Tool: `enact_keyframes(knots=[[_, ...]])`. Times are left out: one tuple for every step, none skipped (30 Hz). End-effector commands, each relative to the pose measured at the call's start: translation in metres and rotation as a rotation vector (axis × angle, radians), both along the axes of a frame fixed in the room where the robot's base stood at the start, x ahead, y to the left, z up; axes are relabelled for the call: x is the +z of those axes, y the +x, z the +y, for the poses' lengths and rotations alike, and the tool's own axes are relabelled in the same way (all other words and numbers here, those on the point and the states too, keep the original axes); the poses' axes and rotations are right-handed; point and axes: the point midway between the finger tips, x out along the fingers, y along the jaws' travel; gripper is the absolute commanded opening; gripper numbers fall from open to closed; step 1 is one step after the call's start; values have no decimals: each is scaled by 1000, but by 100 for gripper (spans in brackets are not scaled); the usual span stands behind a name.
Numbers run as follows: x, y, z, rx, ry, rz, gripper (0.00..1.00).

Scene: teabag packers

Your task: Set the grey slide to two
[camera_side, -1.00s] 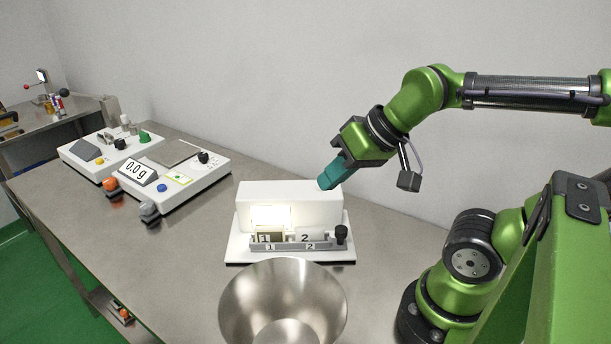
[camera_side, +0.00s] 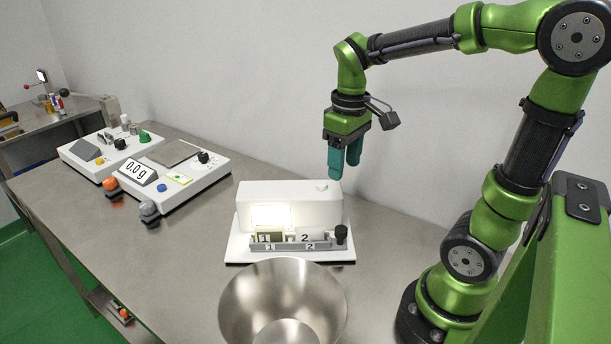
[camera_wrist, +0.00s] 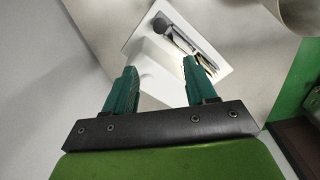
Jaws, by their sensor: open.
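The white device (camera_side: 290,203) stands on the metal table with a lit window on its left part. Along its front runs the grey slide (camera_side: 290,246), marked 1 and 2, with a dark knob (camera_side: 341,234) at the right end. Behind it, the numbers 1 and 2 also show, the 1 beside the lit window. My gripper (camera_side: 345,176) is open and empty, pointing down above the right back of the device, apart from it. In the wrist view the fingers (camera_wrist: 160,80) are spread, with the white device (camera_wrist: 152,62) beyond them and the dark knob (camera_wrist: 161,27) near the top.
A steel bowl (camera_side: 283,300) stands in front of the device. A scale (camera_side: 172,178) reading 0.0 g and another white unit (camera_side: 105,153) stand to the left. The table (camera_side: 90,215) is clear at front left, and a wall is behind.

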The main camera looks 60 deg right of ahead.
Motion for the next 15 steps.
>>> enact_keyframes(knots=[[4, -2, -1, 30, -3, 10, 56], [3, -4, 0, 46, -3, 18, 56], [2, -5, 1, 59, 1, 25, 56], [0, -6, 1, 65, 3, 27, 56], [-2, -6, 1, 69, 3, 27, 56], [-6, -6, 1, 71, 3, 27, 56], [-10, -6, 2, 70, 4, 28, 56], [-14, -6, 1, 70, 4, 28, 56], [-21, -6, 1, 69, 3, 28, 56], [-27, -7, 2, 69, 5, 29, 56], [-33, -6, 2, 69, 5, 30, 56], [-42, -7, 2, 69, 4, 30, 56], [-48, -7, 2, 68, 5, 30, 56], [-55, -7, 2, 68, 5, 31, 56], [-64, -7, 2, 68, 5, 30, 56]])
